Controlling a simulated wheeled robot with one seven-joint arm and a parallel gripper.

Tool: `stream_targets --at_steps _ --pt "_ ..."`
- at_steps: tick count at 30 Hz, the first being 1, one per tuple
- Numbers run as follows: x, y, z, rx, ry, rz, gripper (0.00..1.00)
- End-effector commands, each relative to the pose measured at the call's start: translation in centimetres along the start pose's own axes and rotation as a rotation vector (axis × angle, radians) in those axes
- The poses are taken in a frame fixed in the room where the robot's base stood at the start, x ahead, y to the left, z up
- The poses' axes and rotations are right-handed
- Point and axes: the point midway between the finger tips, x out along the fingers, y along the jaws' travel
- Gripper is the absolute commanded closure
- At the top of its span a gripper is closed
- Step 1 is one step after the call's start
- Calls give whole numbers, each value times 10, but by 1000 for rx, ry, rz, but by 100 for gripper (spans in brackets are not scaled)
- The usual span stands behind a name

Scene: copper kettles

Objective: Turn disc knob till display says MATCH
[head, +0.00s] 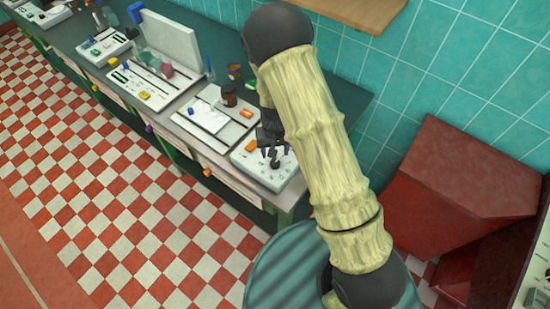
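A white panel (252,168) with small marks on its top lies at the near right end of the long counter. A small dark round knob (275,166) sits on it, probably the disc knob. My gripper (274,153) points down over this panel, with its dark fingers apart just above or beside the knob. I cannot tell whether they touch it. An orange block (251,146) is on the panel's back left edge. No readable display shows; I cannot make out the word MATCH anywhere.
The dark counter (222,70) carries several other white panels, such as one with a brown jar (229,95) beside it. An upright white board (168,40) stands farther left. A red box-like unit (450,185) is at right. The checkered floor (110,210) is clear.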

Motion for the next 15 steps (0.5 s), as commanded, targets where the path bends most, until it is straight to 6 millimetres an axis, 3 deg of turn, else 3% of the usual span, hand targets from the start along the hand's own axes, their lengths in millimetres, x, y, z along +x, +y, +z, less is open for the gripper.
stream_targets --at_steps 9,15 --pt "43 0 0 1 -2 0 46" --pt "59 0 0 2 -1 0 46"
